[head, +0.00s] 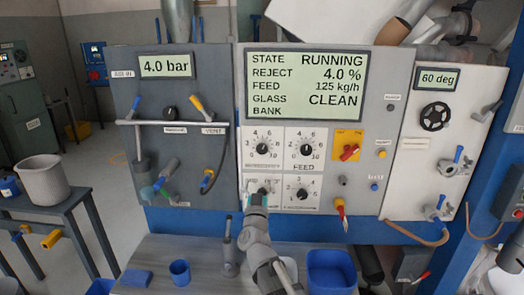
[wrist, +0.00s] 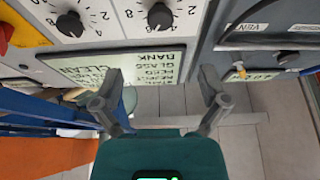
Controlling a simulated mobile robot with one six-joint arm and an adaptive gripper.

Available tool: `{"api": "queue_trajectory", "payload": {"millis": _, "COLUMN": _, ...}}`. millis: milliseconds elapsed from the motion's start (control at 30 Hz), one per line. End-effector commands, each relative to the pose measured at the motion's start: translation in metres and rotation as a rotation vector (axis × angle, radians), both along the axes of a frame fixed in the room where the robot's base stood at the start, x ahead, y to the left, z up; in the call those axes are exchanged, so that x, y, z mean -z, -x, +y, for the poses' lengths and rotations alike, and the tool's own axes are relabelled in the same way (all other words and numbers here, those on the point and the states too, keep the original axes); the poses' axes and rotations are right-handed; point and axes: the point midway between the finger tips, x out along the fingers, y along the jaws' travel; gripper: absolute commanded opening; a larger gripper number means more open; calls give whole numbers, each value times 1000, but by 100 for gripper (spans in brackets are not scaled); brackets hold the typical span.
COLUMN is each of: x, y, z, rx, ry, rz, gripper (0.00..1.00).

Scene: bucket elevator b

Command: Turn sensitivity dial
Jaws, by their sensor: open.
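The control panel holds a block of white dial plates. The upper left dial (head: 263,149), black with a blurred label that seems to read sensitivity, stands left of the FEED dial (head: 306,150). In the wrist view, which is upside down, that dial (wrist: 160,16) is at the top middle, with the FEED dial (wrist: 70,23) to its left.
A lower right dial (head: 302,194) and a red switch on a yellow plate (head: 348,150) are close by. The display (head: 308,85) above reads RUNNING. A blue bin (head: 331,270) and a blue cup (head: 180,272) stand on the bench below. Hoses and levers crowd the left panel.

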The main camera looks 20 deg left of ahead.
Motion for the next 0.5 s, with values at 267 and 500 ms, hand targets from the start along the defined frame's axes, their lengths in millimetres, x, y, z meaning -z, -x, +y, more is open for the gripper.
{"api": "queue_trajectory", "payload": {"millis": 267, "x": -5, "y": -11, "z": 3, "rx": 0, "ry": 0, "rz": 0, "gripper": 94}}
{"api": "queue_trajectory", "payload": {"millis": 500, "x": -17, "y": -36, "z": 10, "rx": 0, "ry": 0, "rz": 1, "gripper": 94}}
